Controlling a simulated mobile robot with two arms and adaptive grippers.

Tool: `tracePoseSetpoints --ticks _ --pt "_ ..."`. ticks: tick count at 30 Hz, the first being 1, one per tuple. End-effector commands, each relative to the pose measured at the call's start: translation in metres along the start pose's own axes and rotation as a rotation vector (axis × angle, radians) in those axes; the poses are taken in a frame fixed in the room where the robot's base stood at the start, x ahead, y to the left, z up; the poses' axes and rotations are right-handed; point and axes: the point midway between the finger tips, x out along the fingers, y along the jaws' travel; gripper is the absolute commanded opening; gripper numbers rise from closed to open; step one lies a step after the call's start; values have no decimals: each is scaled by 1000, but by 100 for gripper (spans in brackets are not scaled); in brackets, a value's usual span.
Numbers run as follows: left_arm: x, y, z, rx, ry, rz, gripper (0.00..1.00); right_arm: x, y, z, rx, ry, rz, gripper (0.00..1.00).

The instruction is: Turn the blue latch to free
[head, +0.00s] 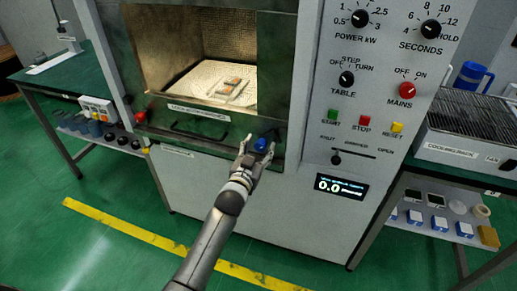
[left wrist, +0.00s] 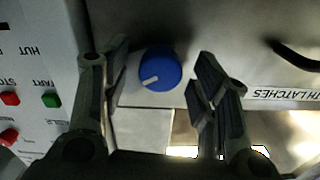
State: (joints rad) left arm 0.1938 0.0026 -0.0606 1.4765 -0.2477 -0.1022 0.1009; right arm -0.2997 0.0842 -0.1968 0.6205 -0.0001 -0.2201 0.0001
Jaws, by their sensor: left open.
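The blue latch (head: 262,144) is a round blue knob at the lower right corner of the microwave's chamber front. In the left wrist view the blue latch (left wrist: 160,69) shows a white pointer mark aimed to the lower left of that picture. My left gripper (head: 256,153) is open in front of the knob. In the left wrist view my left gripper's fingers (left wrist: 162,82) stand on either side of the knob, with visible gaps. I cannot tell how deep the fingertips reach around it. A red latch knob (head: 140,117) sits at the lower left corner. My right gripper is not in view.
The lit chamber holds a tray (head: 232,87) with small orange-marked pieces. A dark handle (head: 199,131) is left of the blue knob. The control panel on the right has a red mains knob (head: 407,90), buttons and a shut/open slider (head: 336,159). A cooling rack (head: 465,135) stands far right.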

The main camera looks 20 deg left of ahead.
Motion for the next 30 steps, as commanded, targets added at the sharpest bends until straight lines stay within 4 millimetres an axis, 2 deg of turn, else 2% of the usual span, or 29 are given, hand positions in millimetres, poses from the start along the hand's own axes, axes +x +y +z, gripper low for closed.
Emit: tracePoseSetpoints --ticks 1,12,22,30 --pt "0 0 0 0 0 0 55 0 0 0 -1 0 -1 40" --pt "0 0 0 0 0 0 9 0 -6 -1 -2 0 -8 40" --pt "0 0 0 54 -1 1 9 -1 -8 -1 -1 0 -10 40" --pt "0 1 0 236 -1 1 9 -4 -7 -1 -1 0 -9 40"
